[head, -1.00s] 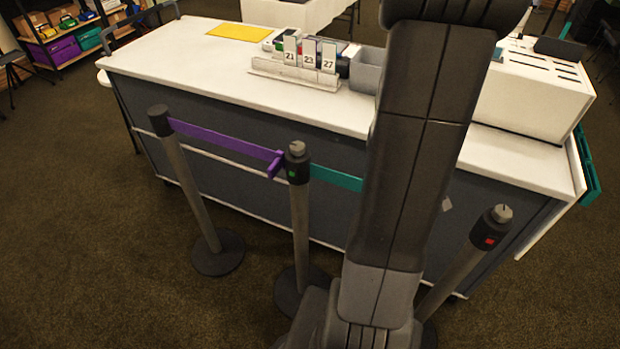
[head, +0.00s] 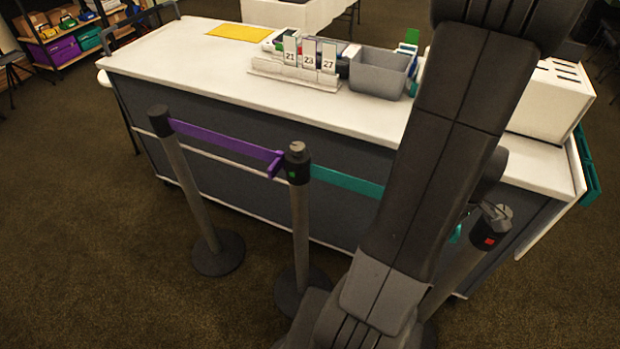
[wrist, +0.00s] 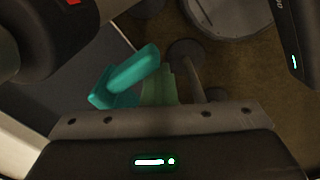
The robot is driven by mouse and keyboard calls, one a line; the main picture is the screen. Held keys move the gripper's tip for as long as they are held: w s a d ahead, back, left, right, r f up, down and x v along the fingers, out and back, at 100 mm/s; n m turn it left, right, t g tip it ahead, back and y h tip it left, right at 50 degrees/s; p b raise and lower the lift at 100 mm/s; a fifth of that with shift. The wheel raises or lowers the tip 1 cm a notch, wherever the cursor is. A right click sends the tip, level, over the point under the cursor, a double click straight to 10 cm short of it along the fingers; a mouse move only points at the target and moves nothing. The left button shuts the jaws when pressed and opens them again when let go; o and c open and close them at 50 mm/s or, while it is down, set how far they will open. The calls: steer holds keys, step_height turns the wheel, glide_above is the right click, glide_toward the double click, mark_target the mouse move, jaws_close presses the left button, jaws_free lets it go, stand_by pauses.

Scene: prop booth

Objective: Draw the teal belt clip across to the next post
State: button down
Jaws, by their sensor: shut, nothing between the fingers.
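The teal belt (head: 345,181) runs right from the middle post (head: 300,220) and passes behind my arm. A small teal piece (head: 455,234) shows beside the right post (head: 460,270), whose black head has a red mark. In the wrist view the teal clip (wrist: 125,77) lies near a black post head with a red mark (wrist: 45,35); whether they touch I cannot tell. My gripper (wrist: 158,88) is shut and empty, with the clip just left of its fingers in the picture. In the head view my arm mostly hides the gripper.
A purple belt (head: 225,141) joins the left post (head: 193,190) to the middle post. The white-topped counter (head: 190,70) stands close behind the posts, bearing number cards (head: 308,58) and a grey bin (head: 380,72). Carpet (head: 110,260) is clear at the front left.

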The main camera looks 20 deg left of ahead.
steer(key=shift+d, duration=1.05)
steer(key=shift+a, duration=0.8)
step_height(320, 180, up, 8)
steer(key=p, duration=0.6)
steer(key=shift+f, duration=0.2)
